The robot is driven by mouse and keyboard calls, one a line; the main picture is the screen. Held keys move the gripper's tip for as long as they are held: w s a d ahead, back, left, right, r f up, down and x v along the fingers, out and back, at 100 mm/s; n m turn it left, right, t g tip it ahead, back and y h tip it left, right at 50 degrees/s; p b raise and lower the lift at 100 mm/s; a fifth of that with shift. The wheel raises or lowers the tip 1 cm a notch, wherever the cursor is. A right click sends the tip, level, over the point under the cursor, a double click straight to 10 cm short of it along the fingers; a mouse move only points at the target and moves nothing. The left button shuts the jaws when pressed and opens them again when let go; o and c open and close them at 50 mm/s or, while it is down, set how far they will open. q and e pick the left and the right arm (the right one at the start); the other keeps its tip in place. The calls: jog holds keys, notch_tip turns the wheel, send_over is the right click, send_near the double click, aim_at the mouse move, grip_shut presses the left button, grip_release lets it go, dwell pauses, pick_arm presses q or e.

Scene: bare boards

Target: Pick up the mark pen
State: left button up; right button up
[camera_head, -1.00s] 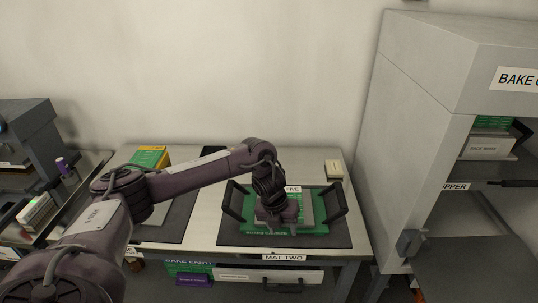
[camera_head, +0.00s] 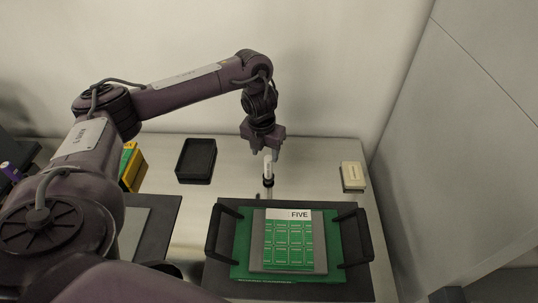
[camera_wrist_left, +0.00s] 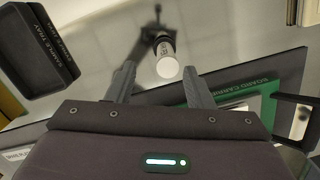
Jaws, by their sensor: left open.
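The mark pen (camera_head: 268,170), white at the top with a dark lower part, stands upright on the metal tabletop behind the dark mat. It also shows in the left wrist view (camera_wrist_left: 166,58), end-on, ahead of the fingers and roughly in line with the gap between them. My left gripper (camera_head: 265,153) points down just above the pen, open and empty. In the left wrist view its two fingers (camera_wrist_left: 158,80) are spread apart. I cannot tell whether the pen's top is between the fingertips. My right gripper is not in view.
A black sample tray (camera_head: 196,160) lies left of the pen. A small pale box (camera_head: 353,176) lies right. A tall grey cabinet (camera_head: 450,150) bounds the right side.

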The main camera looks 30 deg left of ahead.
aim_at(269, 167)
pick_arm(q)
notch_tip(269, 167, down, 2)
jog(key=shift+f+b, duration=0.1)
jog(key=shift+b, duration=0.4)
jog(key=shift+d+f, duration=0.15)
jog(key=shift+f, duration=0.2)
jog(key=f, duration=0.2)
jog(key=f+p, duration=0.1)
jog(key=f, duration=0.1)
jog(key=shift+w+d, duration=0.25)
jog(key=shift+w, duration=0.1)
jog(key=shift+w+f, duration=0.1)
jog(key=shift+f, duration=0.25)
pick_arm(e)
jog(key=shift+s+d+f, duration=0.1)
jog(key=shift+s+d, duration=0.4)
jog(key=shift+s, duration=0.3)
pick_arm(q)
jog(key=shift+c, duration=0.5)
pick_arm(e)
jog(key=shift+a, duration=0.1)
pick_arm(q)
jog(key=shift+c, duration=1.2)
grip_shut()
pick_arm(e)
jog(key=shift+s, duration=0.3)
